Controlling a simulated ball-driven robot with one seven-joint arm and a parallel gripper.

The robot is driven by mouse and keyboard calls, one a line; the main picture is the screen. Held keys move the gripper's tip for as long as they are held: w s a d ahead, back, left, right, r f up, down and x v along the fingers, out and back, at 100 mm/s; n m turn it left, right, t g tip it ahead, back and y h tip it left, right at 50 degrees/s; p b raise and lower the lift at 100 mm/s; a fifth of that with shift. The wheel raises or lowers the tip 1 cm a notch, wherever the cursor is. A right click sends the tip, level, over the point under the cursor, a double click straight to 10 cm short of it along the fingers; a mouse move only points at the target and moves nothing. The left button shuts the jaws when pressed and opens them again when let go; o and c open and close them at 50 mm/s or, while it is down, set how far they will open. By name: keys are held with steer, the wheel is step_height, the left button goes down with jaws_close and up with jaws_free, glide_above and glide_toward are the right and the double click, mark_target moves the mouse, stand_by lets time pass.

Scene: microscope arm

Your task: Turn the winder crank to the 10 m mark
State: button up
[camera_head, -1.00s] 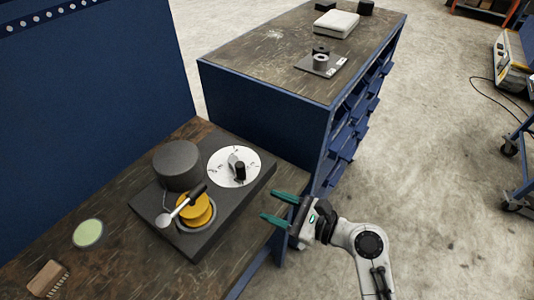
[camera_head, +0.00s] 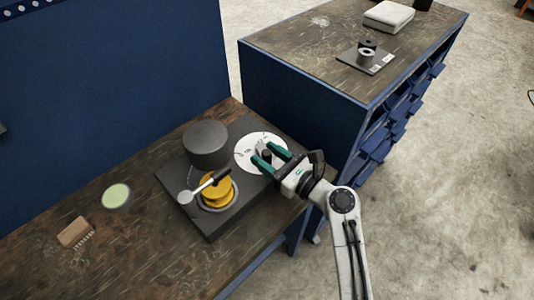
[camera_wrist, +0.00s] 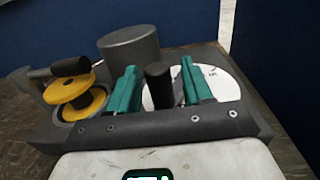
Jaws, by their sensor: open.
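The winder is a dark grey base (camera_head: 205,225) on the near bench. Its white round dial (camera_head: 242,150) has printed marks too small to read surely. A grey crank with an upright black knob (camera_wrist: 158,88) sits over the dial. My gripper (camera_head: 262,154) is open, its teal fingers on either side of the knob. In the wrist view the fingers (camera_wrist: 160,82) stand apart with gaps beside the knob. A yellow spool (camera_head: 217,190) with a silver arm and black handle (camera_head: 219,177) is left of the dial. My gripper hides part of the dial.
A dark grey cylinder (camera_head: 206,143) rises from the base behind the spool. A pale green disc (camera_head: 116,196) and a brown brush (camera_head: 76,232) lie left on the bench. A blue drawer cabinet (camera_head: 300,108) stands behind at right. A blue panel (camera_head: 110,80) stands behind the bench.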

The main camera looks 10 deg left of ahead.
steer(key=shift+w+a, duration=0.1)
steer(key=shift+a, duration=0.15)
steer(key=shift+c, duration=0.5)
jaws_close()
